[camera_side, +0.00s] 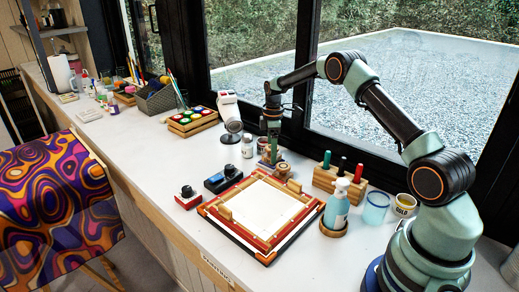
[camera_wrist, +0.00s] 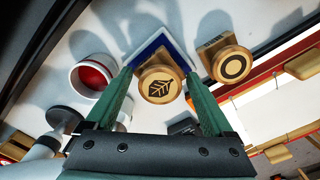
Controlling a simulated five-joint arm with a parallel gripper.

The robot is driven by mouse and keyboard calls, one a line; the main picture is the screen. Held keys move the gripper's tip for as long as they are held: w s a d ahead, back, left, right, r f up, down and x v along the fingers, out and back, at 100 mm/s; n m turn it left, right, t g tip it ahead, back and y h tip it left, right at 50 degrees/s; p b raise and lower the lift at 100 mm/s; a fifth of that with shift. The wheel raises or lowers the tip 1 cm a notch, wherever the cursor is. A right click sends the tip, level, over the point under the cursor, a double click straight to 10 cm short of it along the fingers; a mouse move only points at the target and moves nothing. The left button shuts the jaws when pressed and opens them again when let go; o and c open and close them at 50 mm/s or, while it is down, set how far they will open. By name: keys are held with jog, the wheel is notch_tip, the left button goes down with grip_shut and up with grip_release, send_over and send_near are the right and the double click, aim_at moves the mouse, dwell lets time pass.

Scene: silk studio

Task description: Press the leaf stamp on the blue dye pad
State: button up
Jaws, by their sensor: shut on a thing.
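My gripper (camera_wrist: 158,74) is shut on the leaf stamp (camera_wrist: 160,86), a round wooden stamp whose top shows a dark leaf. In the side view my gripper (camera_side: 271,138) points down with the stamp under it, near the window. The blue dye pad (camera_wrist: 160,43), blue with a pale rim, shows behind the stamp in the wrist view. The stamp overlaps the pad there and hides its near part. I cannot tell whether the stamp touches the pad.
A second wooden stamp with a ring mark (camera_wrist: 233,67) stands close to the right. A white-and-red jar (camera_wrist: 92,76) is close to the left. A framed screen (camera_side: 262,215) lies in front, with a bottle (camera_side: 337,207) and a wooden rack (camera_side: 340,187) to its right.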

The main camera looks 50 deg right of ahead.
jog(key=shift+f, duration=0.45)
dwell(1.1)
jog(key=shift+r, duration=3.65)
